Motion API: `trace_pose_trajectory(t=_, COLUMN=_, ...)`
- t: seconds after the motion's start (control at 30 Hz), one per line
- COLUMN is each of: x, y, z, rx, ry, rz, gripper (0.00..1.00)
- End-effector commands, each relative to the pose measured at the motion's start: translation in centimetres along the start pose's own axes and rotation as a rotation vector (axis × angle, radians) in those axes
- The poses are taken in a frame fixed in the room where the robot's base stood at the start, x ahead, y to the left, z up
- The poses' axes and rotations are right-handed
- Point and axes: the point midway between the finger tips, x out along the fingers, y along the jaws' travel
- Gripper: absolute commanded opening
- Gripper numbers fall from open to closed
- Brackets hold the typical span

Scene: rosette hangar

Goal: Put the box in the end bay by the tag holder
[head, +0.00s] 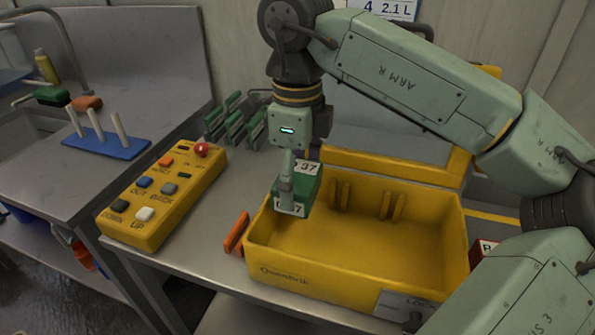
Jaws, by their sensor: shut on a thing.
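My gripper (287,188) is shut on a small green box (307,193) with white labels, one reading 37. The box is upright over the left end of the yellow tote (262,229); I cannot tell how far it is above the floor. The tote is open, and its visible floor is bare. Paired ribs stand on its back inner wall. A pale plate with lettering (405,304), perhaps the tag holder, is on the tote's front at the right end, partly hidden by my arm. The tote's right front corner is also hidden.
An orange strip (236,231) leans beside the tote's left side. A yellow button panel (163,195) lies left on the bench. Green upright pieces (235,124) stand behind. A red and white item (482,250) is right of the tote. A blue peg base (107,145) sits far left.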

Motion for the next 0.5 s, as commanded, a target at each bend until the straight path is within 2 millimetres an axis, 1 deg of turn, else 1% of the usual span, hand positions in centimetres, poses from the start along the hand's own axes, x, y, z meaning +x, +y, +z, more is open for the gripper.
trace_pose_trajectory(t=0.03, x=1.0, y=0.0, z=0.0, rx=0.000, ry=0.000, rz=0.000, gripper=0.42)
trace_pose_trajectory(t=0.5, x=5.7, y=0.0, z=0.0, rx=0.000, ry=0.001, rz=0.001, gripper=0.42)
